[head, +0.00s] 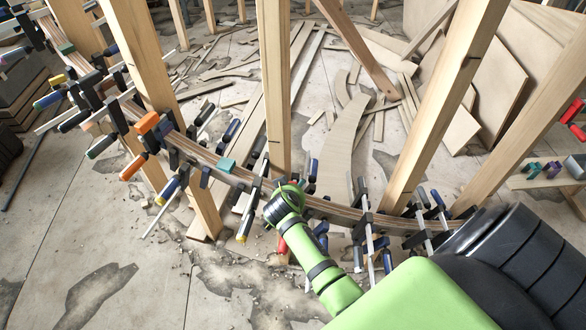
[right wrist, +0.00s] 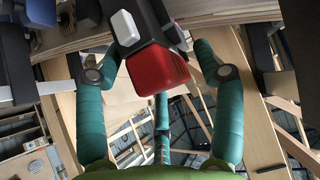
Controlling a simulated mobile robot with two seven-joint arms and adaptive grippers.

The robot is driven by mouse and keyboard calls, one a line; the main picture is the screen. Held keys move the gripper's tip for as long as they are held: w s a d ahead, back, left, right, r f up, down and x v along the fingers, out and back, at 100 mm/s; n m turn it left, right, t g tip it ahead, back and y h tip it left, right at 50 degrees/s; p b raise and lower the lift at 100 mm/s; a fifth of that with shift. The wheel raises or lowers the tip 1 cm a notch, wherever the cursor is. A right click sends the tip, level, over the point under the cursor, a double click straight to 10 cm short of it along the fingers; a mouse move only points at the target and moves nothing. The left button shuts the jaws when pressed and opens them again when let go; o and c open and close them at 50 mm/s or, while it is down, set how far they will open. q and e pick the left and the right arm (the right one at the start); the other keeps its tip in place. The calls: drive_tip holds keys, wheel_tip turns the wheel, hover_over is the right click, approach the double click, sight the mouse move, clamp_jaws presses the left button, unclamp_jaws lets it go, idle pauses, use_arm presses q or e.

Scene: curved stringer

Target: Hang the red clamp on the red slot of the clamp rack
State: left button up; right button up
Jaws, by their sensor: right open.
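The red clamp (right wrist: 157,68) shows in the right wrist view as a red block-shaped end on a dark body with a white tab. It lies between the teal fingers of my right gripper (right wrist: 160,48), which is open around it; I cannot tell whether a finger touches it. In the head view a small red part (head: 282,243) shows beside my green right arm at the curved wooden stringer (head: 335,212). My right gripper's fingers are hidden behind the arm there. My left gripper is not in view. I cannot make out a red slot clearly.
Several other clamps, such as an orange-ended one (head: 147,123), line the stringer. Upright wooden posts (head: 273,80) stand close to the arm. At the right edge are red objects (head: 572,112) and a board (head: 540,181) with coloured pieces. Wood strips litter the floor behind.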

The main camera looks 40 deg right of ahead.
clamp_jaws()
drive_tip(key=shift+r, duration=0.15)
